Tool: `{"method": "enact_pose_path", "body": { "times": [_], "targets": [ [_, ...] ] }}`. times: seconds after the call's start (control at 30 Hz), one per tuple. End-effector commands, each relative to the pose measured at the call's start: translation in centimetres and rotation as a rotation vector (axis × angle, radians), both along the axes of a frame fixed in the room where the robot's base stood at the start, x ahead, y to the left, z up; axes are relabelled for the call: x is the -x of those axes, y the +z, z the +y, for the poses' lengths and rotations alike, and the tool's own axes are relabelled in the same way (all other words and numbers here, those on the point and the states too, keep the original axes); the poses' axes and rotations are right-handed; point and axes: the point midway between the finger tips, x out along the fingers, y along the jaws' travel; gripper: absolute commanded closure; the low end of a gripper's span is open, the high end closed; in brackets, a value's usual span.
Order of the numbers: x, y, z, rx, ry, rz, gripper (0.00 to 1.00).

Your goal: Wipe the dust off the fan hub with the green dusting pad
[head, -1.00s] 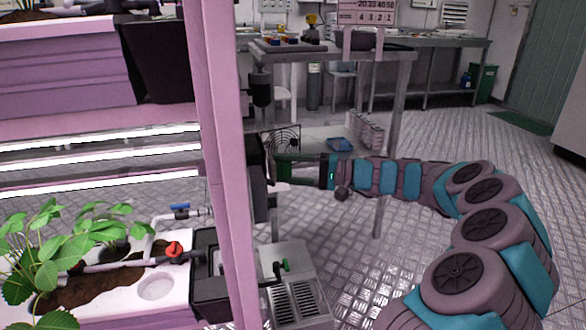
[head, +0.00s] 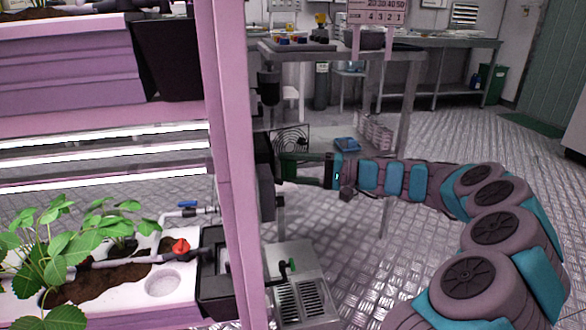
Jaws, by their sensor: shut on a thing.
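The fan (head: 291,138) shows as a dark round wire guard in a square frame, just right of the pink rack post. Its hub is too small to make out dust. My gripper (head: 286,168) is at the left end of my outstretched arm, just below the fan in the picture and close to the dark boxes on the post. It is shut on a dark green thing (head: 302,163), which seems to be the dusting pad. The jaws are small and dark here. I cannot tell whether the pad touches the fan.
The pink rack post (head: 232,150) stands directly left of my gripper. A planter (head: 205,303) with strawberry plants and pipes is at lower left. A grey vented box (head: 300,262) sits below my gripper. A steel table (head: 340,53) stands behind; the floor at right is clear.

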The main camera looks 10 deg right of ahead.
Motion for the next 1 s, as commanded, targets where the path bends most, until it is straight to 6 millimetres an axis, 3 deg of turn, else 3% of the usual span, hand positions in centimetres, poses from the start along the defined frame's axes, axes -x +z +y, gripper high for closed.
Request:
{"method": "enact_pose_path", "body": {
  "times": [0.7, 1.0],
  "targets": [
    [-0.1, 0.0, 1.1, 0.0, -0.001, 0.0, 0.83],
    [-2.0, 0.2, 0.9, 0.001, -0.003, -0.001, 0.83]
  ]
}}
